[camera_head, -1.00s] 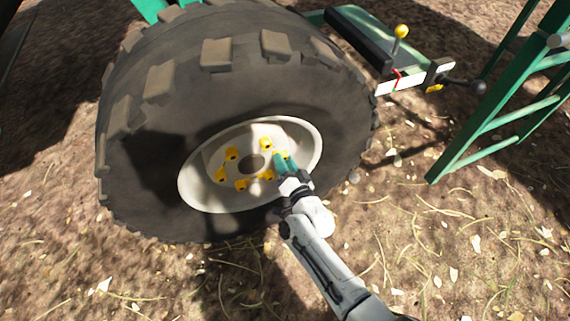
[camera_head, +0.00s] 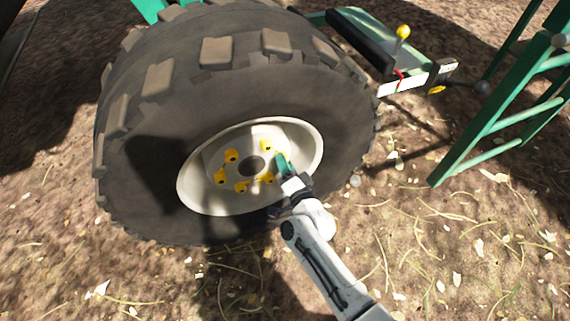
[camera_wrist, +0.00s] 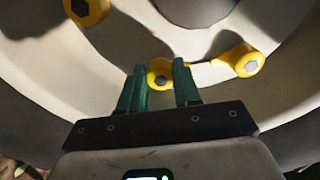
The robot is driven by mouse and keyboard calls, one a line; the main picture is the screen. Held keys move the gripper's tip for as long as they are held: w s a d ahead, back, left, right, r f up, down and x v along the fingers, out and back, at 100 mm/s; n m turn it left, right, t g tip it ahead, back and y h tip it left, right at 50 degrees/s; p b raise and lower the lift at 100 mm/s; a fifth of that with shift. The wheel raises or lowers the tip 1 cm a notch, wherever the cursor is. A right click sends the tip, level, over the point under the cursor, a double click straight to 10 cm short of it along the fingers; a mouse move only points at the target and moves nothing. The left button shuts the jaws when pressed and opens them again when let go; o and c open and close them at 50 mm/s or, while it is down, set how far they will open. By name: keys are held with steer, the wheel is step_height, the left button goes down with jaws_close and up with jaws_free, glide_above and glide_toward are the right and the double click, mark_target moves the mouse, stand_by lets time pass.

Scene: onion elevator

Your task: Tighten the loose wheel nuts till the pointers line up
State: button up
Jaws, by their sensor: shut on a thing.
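The big tyre's pale wheel rim (camera_head: 205,197) carries a ring of yellow wheel nuts with pointers around a dark hub hole. My gripper (camera_wrist: 161,80) has its green fingers shut on one yellow nut (camera_wrist: 160,72), at the right side of the ring in the head view. The fingers partly hide this nut, and its pointer direction is not clear. To its right in the wrist view, another nut (camera_wrist: 246,62) has a pointer reaching left towards the held nut. A third nut (camera_wrist: 86,8) is at the upper left, cut by the edge. In the head view, my gripper (camera_head: 282,160) reaches into the rim.
The dark tyre (camera_head: 150,205) surrounds the recessed rim. A green ladder-like frame (camera_head: 490,125) stands at the right. A yellow-knobbed lever (camera_head: 403,33) rises from a green step at the upper right. The littered ground (camera_head: 430,260) at the lower right is open.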

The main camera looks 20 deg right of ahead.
steer(key=shift+f, duration=0.1)
steer(key=o, duration=1.1)
steer(key=shift+c, duration=0.2)
steer(key=shift+s, duration=0.1)
steer(key=s+p, duration=0.3)
steer(key=s, duration=0.7)
steer(key=shift+s, duration=0.35)
